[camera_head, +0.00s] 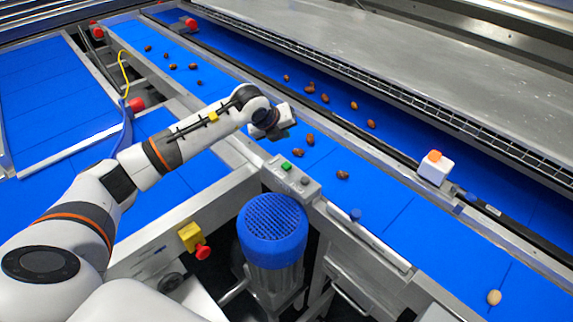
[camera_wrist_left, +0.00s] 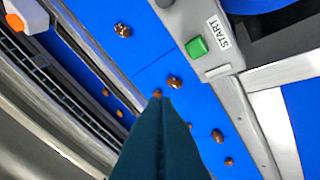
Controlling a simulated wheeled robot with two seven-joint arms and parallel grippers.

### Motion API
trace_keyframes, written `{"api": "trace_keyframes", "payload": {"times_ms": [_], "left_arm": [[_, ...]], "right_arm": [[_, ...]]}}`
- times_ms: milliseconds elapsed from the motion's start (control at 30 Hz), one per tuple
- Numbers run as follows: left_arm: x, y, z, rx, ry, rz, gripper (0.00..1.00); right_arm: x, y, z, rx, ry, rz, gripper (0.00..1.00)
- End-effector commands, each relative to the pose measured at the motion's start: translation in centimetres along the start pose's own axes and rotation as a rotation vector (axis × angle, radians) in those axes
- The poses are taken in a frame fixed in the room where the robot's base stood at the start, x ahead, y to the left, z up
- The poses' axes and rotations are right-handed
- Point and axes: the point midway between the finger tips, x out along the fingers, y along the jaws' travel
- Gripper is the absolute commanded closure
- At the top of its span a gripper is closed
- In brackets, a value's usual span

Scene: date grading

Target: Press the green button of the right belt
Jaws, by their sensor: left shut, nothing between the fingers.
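The green button (camera_head: 286,166) sits on a grey control box (camera_head: 302,186) at the near edge of the blue belt, beside a dark grey button (camera_head: 305,181). In the left wrist view the green button (camera_wrist_left: 197,47) is at the upper right, next to a "START" label (camera_wrist_left: 219,32). My left gripper (camera_head: 281,131) is above the belt, up from the control box in the head view and apart from the button. Its fingers (camera_wrist_left: 158,98) are shut and empty. My right gripper is not in view.
Brown dates (camera_head: 342,175) lie scattered on the belts, with a pale one (camera_head: 494,297) at the lower right. A blue motor (camera_head: 273,230) stands below the control box. A white box with an orange top (camera_head: 435,168) stands on the divider. A red-and-yellow stop button (camera_head: 196,240) is nearer.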

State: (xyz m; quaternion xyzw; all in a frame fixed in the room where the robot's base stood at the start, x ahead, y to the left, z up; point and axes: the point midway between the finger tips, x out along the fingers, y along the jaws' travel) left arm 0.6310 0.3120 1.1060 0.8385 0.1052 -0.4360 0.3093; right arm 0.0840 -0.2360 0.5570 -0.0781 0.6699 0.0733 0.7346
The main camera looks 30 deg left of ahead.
Motion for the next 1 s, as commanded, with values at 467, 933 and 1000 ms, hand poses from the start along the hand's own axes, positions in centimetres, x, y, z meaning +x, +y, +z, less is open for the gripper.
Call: {"api": "trace_keyframes", "payload": {"times_ms": [467, 933, 1000], "left_arm": [[4.0, -2.1, 2.2, 0.000, -0.002, 0.001, 1.00], [7.0, -3.7, 3.8, 0.000, -0.001, 0.002, 1.00], [7.0, -3.7, 3.8, 0.000, -0.001, 0.002, 1.00]], "right_arm": [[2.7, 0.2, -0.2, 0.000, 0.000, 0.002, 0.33], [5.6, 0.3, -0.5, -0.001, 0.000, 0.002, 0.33], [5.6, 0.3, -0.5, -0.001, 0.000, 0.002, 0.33]]}}
